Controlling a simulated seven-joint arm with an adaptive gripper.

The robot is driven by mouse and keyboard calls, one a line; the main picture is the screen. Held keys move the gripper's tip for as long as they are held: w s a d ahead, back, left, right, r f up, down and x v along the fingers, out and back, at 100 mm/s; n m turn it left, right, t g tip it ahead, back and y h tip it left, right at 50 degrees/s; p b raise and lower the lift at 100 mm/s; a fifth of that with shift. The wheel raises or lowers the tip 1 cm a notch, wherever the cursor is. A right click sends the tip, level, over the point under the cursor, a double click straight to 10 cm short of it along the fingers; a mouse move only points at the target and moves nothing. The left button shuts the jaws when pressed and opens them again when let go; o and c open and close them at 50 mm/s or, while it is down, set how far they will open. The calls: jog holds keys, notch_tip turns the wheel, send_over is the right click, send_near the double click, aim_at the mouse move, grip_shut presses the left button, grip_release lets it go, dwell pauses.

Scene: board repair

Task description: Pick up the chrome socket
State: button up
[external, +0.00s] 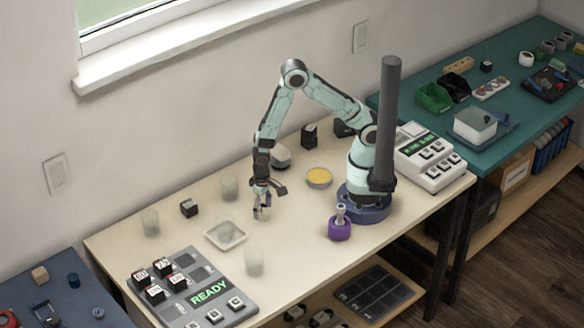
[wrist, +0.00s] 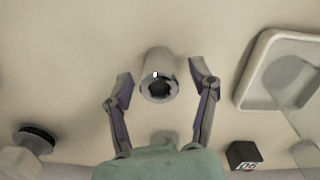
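The chrome socket (wrist: 157,87) stands on the table in the wrist view, with its dark round opening towards the camera. In the external view a small pale cylinder below my gripper, likely the same socket (external: 259,213), is partly hidden by the fingers. My gripper (wrist: 163,83) is open, with one finger on each side of the socket. I see no clear contact with either finger. In the external view my gripper (external: 267,193) points down over the middle of the table.
A shallow white tray (external: 209,237) lies left of my gripper, also at right in the wrist view (wrist: 247,88). A yellow-topped tin (external: 319,176) and a purple holder (external: 340,230) are to the right.

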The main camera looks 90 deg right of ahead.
grip_shut()
jog(key=shift+r, duration=0.1)
